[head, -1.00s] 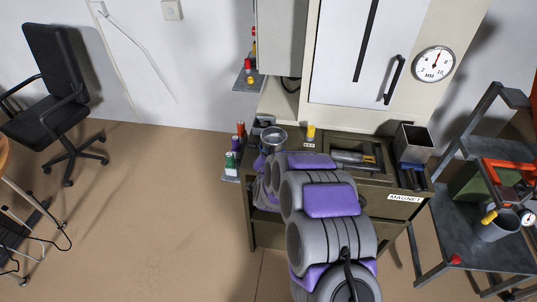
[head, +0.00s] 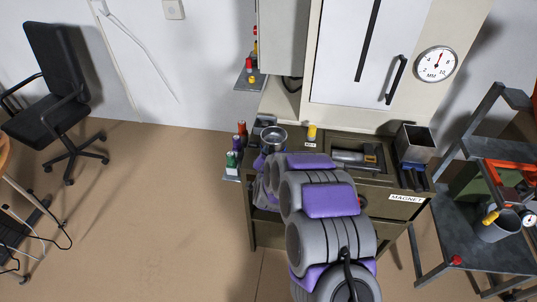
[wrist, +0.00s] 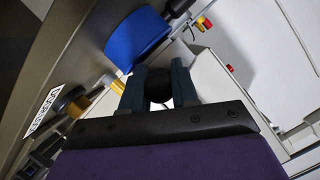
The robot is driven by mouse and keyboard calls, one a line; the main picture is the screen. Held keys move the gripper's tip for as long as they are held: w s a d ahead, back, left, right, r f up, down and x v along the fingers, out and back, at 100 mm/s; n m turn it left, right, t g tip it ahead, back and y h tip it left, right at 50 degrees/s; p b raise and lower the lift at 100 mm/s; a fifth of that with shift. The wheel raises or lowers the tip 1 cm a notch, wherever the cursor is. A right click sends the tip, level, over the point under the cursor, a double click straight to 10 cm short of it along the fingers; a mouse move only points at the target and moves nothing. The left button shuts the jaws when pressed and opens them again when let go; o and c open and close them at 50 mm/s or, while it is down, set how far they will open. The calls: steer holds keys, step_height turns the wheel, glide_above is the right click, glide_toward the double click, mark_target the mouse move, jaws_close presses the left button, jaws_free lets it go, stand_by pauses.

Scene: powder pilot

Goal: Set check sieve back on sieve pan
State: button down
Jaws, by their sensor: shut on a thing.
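A round, open metal vessel that looks like the check sieve (head: 273,138) shows in the head view at the far end of my arm, by the left end of the bench. My gripper (wrist: 158,88) shows in the wrist view, its two blue-grey fingers shut on a dark round part, seemingly the sieve's grip. A blue curved piece (wrist: 138,38) lies just beyond the fingers; I cannot tell what it belongs to. My arm hides the fingertips in the head view. I cannot make out the sieve pan for certain, nor whether the sieve touches anything below.
Several coloured bottles (head: 237,150) stand on a small shelf left of the sieve. A yellow-topped item (head: 312,131) stands close to its right. The bench has a recessed tray (head: 358,157) and a square metal bin (head: 414,143). A tall cabinet (head: 365,60) closes the back.

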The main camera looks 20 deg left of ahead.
steer(key=shift+f+b, duration=0.3)
steer(key=shift+f, duration=0.4)
steer(key=shift+c, duration=1.1)
jaws_free()
steer(key=p+v, duration=0.1)
steer(key=v, duration=1.3)
stand_by(0.3)
steer(key=shift+d, duration=0.1)
stand_by(0.5)
